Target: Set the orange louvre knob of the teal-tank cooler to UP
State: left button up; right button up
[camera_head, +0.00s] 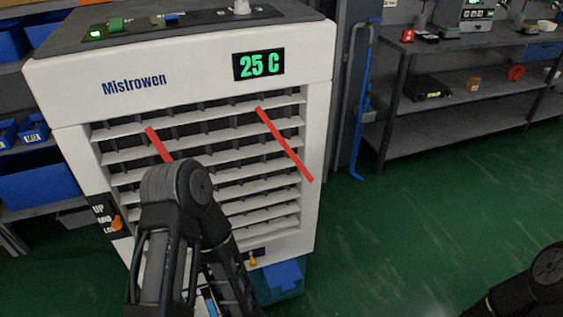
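The cooler (318,120) is a white cabinet marked "Mistrowen", with a louvre grille and a green "25 C" display. The small orange louvre knob (116,223) is low on its left front edge, beside a black plate (101,209) reading UP, MID and LO. The knob sits near the lower words; its exact setting is too small to tell. A blue-teal tank (287,279) shows at the cooler's base, partly hidden by my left arm. My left arm stands in front of the grille, right of the knob. My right arm is at the lower right corner. Neither gripper's fingertips show.
Red ribbons (285,143) hang across the grille. A yellow tap-like part (253,260) is above the tank. Blue bins (38,188) stand left of the cooler. A grey shelf (390,100) is at the right. Green floor (400,220) lies clear between.

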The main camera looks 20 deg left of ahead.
aim_at(117, 224)
jog(key=u, duration=1.15)
